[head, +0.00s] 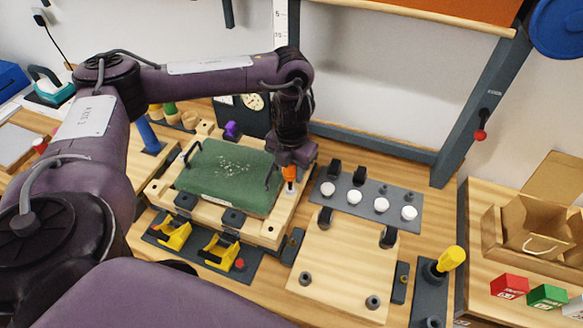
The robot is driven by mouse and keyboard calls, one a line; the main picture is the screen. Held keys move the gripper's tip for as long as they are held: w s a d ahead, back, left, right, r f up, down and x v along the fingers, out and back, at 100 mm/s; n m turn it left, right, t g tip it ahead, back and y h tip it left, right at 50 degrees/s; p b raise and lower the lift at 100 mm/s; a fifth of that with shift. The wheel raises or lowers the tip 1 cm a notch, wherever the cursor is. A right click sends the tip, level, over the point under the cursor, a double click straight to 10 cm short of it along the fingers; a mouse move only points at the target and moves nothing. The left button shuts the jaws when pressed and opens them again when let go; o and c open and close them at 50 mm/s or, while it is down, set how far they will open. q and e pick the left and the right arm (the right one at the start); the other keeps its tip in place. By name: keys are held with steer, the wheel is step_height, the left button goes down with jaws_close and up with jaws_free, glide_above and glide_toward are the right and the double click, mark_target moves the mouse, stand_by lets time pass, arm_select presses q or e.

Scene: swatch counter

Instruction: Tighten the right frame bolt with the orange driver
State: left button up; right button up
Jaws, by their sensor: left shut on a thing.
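My left arm reaches in from the left and over the wooden frame (160,190), which has a green swatch pad (225,180) on it. My left gripper (293,158) points down at the frame's right side. It is shut on the orange driver (290,174), whose orange part shows below the jaws. The driver looks roughly upright, with its lower end at the right rail of the frame. The right frame bolt cannot be made out there; the driver and gripper cover that spot. Whether the tip touches a bolt I cannot tell. My right gripper is not in view.
A yellow-handled driver (451,260) stands in a dark holder at the right. A grey strip (381,203) holds several white round pieces. A bare wooden board (340,262) lies in front of it. Yellow clamps (219,252) sit before the frame. An open cardboard box (530,232) is far right.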

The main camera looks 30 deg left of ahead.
arm_select(q)
steer(key=shift+f, duration=0.35)
steer(key=shift+f, duration=0.35)
stand_by(0.8)
stand_by(0.5)
steer(key=m, duration=0.6)
steer(key=shift+s+d+m, duration=0.1)
steer(key=shift+d+m, duration=0.1)
steer(key=shift+m, duration=0.2)
steer(key=m, duration=0.4)
steer(key=shift+s+d+m, duration=0.1)
steer(key=shift+m, duration=0.3)
steer(key=m, duration=0.3)
